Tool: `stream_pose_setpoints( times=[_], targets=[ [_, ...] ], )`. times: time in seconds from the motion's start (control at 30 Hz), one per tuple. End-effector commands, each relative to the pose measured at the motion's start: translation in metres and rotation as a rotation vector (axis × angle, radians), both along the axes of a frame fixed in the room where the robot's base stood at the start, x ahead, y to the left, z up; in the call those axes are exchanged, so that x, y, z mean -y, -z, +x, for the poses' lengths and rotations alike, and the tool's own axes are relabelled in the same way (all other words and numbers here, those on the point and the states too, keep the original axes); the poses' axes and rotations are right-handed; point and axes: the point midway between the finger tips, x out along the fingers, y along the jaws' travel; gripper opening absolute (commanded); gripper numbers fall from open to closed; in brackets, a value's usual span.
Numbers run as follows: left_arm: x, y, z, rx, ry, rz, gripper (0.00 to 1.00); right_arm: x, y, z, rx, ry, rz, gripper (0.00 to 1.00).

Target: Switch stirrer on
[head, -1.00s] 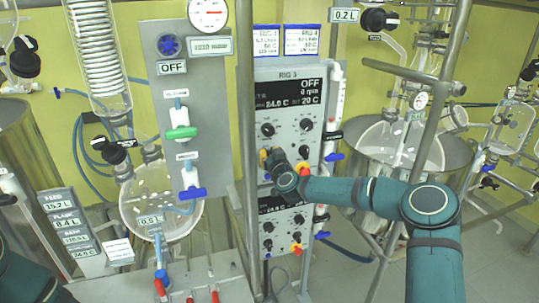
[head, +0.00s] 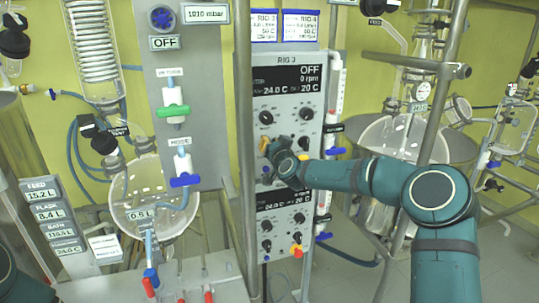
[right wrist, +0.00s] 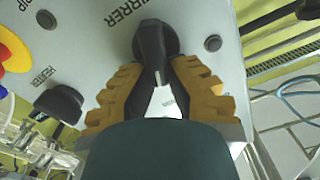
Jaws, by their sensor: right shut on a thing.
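The upper control panel (head: 290,85) is headed RIG 3, and its display (head: 290,79) reads OFF, 0 rpm, 24.0 C and 20 C. My right gripper (head: 266,148) is at the panel's lower left knob position and hides the knob there in the head view. In the right wrist view, the yellow fingers of my right gripper (right wrist: 160,88) are shut on a black knob (right wrist: 154,40) beside a STIRRER label. A white mark shows on the knob. A strip of my left arm shows at the lower left of the head view; its gripper is out of view.
A black knob (right wrist: 60,102) by a HEATER label sits beside my right gripper. A second control panel (head: 282,205) is directly below. A metal pole (head: 245,150) stands left of the panels. A glass reactor (head: 400,138) and another pole (head: 440,95) stand near my right arm.

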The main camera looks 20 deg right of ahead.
Motion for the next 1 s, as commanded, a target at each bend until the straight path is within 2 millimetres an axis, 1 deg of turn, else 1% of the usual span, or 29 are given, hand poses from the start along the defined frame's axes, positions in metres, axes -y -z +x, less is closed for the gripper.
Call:
stream_pose_setpoints(
  times=[0.03, 0.3, 0.5, 0.7, 1.0],
  targets=[
    [0.000, 0.012, -0.002, -0.006, 0.004, -0.002, 0.84, -0.001, 0.008, 0.000, -0.005, -0.003, 0.039, 0.00],
    [0.002, 0.048, -0.013, -0.030, 0.024, -0.007, 0.84, 0.003, 0.011, 0.000, -0.014, -0.005, 0.291, 0.00],
    [0.002, 0.068, -0.008, -0.017, 0.020, -0.005, 0.84, 0.004, 0.012, 0.001, -0.021, -0.007, 0.456, 0.00],
    [0.001, 0.083, -0.005, -0.009, 0.019, -0.003, 0.84, 0.006, 0.013, 0.001, -0.026, -0.008, 0.578, 0.00],
    [0.001, 0.092, -0.002, -0.003, 0.017, -0.002, 0.84, 0.005, 0.013, 0.001, -0.032, -0.011, 0.675, 0.00]
  ],
)
